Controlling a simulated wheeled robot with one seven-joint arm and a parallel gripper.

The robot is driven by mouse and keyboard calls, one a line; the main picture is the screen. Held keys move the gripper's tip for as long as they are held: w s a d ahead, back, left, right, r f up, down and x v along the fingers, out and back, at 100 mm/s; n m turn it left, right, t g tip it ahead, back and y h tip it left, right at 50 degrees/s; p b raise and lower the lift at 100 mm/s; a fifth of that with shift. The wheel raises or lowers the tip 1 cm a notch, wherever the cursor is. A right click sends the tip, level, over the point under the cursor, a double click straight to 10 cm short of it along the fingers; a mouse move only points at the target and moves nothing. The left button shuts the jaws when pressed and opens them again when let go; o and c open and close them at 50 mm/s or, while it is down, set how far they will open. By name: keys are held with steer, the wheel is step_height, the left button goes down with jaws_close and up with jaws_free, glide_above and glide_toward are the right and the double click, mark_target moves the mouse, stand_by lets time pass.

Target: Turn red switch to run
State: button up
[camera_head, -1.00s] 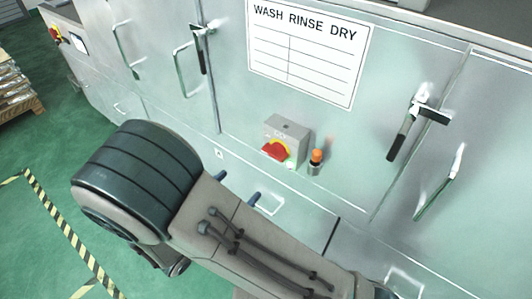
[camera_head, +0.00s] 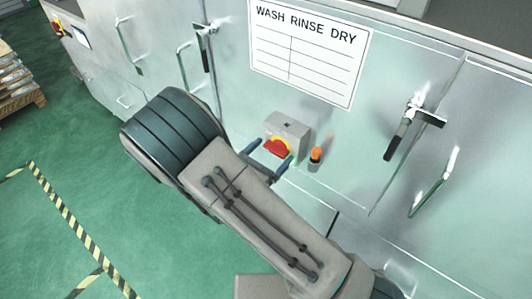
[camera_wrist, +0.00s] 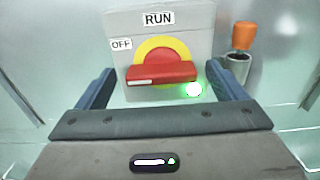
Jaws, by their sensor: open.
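The red switch (camera_head: 276,148) is a red handle on a yellow disc, on the front of a grey box fixed to the metal cabinet. In the wrist view the red handle (camera_wrist: 161,73) lies nearly level, its white mark at the left end, below the OFF label (camera_wrist: 121,44). The RUN label (camera_wrist: 158,19) is above the disc. My gripper (camera_head: 268,158) is open, its two dark fingers at either side of the switch. In the wrist view my gripper (camera_wrist: 166,88) has a finger left and right of the handle, with gaps on both sides.
A green light (camera_wrist: 194,90) glows at the switch's lower right. An orange-topped item in a metal holder (camera_head: 316,157) sits just right of the box. A door handle (camera_head: 404,128) juts out farther right. A wash chart (camera_head: 308,52) is above.

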steer(key=shift+c, duration=0.3)
steer(key=c, duration=0.9)
steer(key=shift+s+a, duration=0.1)
steer(key=shift+a, duration=0.05)
steer(key=shift+f+m+b, duration=0.1)
steer(key=shift+m+b, duration=0.5)
steer(key=shift+b, duration=0.4)
steer(key=m+b, duration=0.5)
steer(key=b, duration=0.3)
steer(key=m+b, duration=0.5)
steer(key=b, duration=0.3)
steer(key=m+b, duration=0.6)
steer(key=b, duration=0.2)
steer(key=shift+s+d+b, duration=0.15)
steer(key=shift+d+b, duration=0.2)
steer(key=shift+b, duration=0.05)
steer(key=shift+m+b, duration=0.4)
steer(key=shift+b, duration=0.2)
steer(key=shift+r, duration=0.2)
